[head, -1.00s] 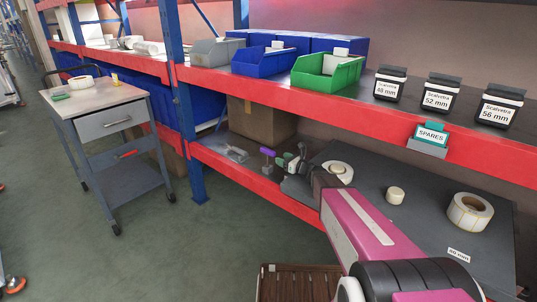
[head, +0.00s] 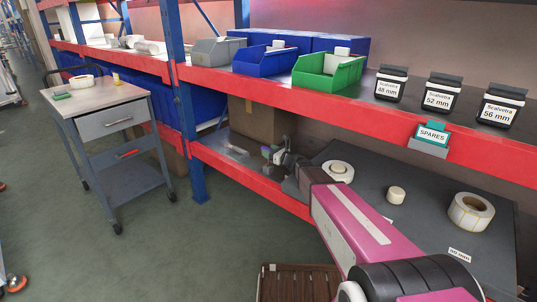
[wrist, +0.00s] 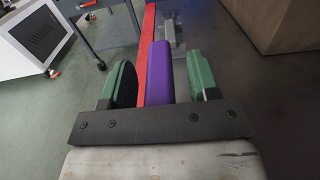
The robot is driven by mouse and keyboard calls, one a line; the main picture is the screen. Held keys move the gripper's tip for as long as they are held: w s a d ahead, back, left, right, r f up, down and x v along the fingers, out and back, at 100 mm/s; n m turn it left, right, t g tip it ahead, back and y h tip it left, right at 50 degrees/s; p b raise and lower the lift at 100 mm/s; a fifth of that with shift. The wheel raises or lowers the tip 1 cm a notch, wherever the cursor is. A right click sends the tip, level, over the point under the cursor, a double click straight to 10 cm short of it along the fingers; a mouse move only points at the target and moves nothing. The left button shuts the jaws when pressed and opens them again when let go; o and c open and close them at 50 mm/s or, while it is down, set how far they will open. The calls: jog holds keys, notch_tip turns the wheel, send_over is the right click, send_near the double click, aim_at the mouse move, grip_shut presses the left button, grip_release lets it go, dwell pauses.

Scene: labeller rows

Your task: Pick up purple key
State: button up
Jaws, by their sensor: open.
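The purple key (wrist: 159,75) shows in the wrist view as an upright-looking purple block between the two green-padded fingers. My gripper (wrist: 163,78) is open around it, with a gap to the key on both sides. In the head view my gripper (head: 278,156) is over the lower shelf, and only a small bit of the purple key (head: 265,150) shows beside the green fingers. The key's lower part is hidden by my gripper.
A grey metal piece (head: 237,151) lies on the lower shelf just left of my gripper. A cardboard box (head: 258,121) stands behind. The red shelf edge (head: 240,177) runs in front. A label roll (head: 339,171) sits to the right on the dark mat (head: 425,205).

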grip_shut()
jog(key=shift+r, duration=0.15)
